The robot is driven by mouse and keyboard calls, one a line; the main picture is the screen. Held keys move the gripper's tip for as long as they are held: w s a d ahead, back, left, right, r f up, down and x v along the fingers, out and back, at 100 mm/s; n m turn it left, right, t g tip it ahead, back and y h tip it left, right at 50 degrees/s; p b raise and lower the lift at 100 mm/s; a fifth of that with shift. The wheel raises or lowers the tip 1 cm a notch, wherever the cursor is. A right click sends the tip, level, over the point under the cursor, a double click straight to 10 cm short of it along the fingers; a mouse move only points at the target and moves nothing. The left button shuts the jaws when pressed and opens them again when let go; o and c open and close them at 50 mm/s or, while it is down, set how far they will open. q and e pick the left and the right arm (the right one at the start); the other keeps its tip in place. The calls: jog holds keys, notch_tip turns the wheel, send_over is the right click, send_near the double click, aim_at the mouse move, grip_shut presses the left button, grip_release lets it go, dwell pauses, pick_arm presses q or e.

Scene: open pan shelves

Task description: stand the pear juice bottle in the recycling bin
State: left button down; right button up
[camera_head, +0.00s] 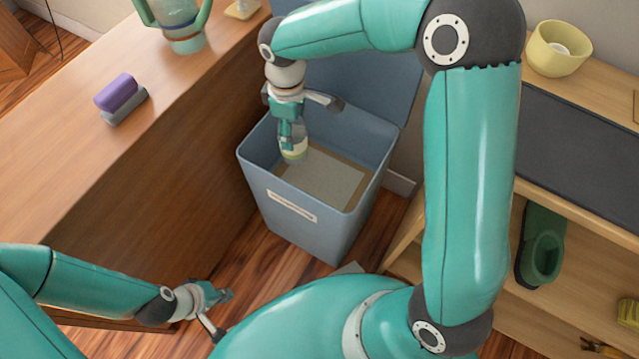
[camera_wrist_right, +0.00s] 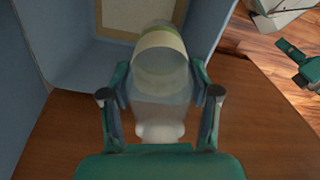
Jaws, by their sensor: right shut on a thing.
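The bottle, taken as the pear juice bottle, is clear with a pale yellow-green band (camera_head: 293,150); no lettering can be read. It also shows between the fingers in the right wrist view (camera_wrist_right: 160,62). My right gripper (camera_head: 290,133) is shut on it from above. The bottle hangs roughly upright at the left inner side of the recycling bin (camera_head: 310,234), its lower end below the rim level. I cannot tell whether it touches the bin floor. The blue-grey bin has its lid raised behind. My left gripper (camera_head: 221,315) is open and empty, low in front of the bin.
A shelf unit (camera_head: 555,210) at right carries a yellow bowl (camera_head: 558,48) and a green boot-like object (camera_head: 541,255).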

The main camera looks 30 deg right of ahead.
aim_at(295, 150)
notch_tip(295, 150, down, 20)
jog(key=b, duration=0.6)
jog(key=shift+b, duration=0.3)
jog(key=o, duration=0.7)
jog(key=shift+f, duration=0.1)
jog(key=o, duration=0.5)
notch_tip(295, 150, up, 11)
jog(key=p, duration=0.4)
jog(key=shift+r+p, duration=0.35)
jog(key=shift+r, duration=0.3)
